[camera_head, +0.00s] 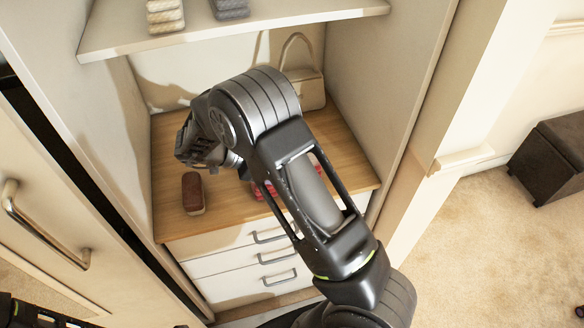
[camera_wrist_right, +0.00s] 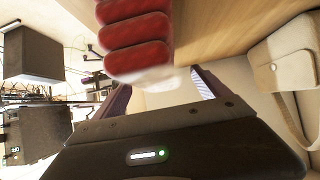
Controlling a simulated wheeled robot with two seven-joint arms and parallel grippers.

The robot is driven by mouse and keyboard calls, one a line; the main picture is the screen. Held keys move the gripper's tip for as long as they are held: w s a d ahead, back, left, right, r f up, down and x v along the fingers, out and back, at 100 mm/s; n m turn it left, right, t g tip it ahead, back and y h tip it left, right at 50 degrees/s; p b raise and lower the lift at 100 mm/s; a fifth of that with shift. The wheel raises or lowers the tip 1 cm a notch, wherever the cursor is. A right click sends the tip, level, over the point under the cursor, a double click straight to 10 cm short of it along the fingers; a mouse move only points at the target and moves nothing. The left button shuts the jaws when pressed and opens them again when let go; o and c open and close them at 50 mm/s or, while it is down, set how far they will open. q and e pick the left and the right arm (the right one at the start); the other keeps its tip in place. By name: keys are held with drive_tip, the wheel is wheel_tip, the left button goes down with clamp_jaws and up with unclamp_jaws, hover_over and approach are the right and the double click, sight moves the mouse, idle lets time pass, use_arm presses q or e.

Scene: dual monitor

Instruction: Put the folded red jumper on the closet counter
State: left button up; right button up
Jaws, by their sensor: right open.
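The folded red jumper (camera_head: 262,190) lies on the wooden closet counter (camera_head: 230,215), mostly hidden behind my right arm in the head view. In the right wrist view the red jumper (camera_wrist_right: 136,32) shows as thick folds with a blurred pale patch at its end. My right gripper (camera_head: 186,145) is over the counter's left part, left of the jumper. In the wrist view my right gripper (camera_wrist_right: 160,88) is open, with nothing seen between its fingers. A dark part at the lower left corner looks like my left gripper (camera_head: 35,314); its fingers cannot be made out.
A brown block-like object (camera_head: 193,193) lies on the counter's left side. A beige handbag (camera_head: 308,90) stands at the back right. A shelf (camera_head: 240,33) with folded clothes hangs above. Closet side walls bound the counter, with drawers (camera_head: 235,265) below.

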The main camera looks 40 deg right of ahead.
drive_tip(key=p+v, duration=0.2)
drive_tip(key=v, duration=0.5)
drive_tip(key=shift+r+p, duration=0.25)
drive_tip(key=shift+p, duration=0.1)
drive_tip(key=shift+w+a+r, duration=0.15)
drive_tip(key=shift+a+r, duration=0.05)
drive_tip(key=shift+a, duration=0.4)
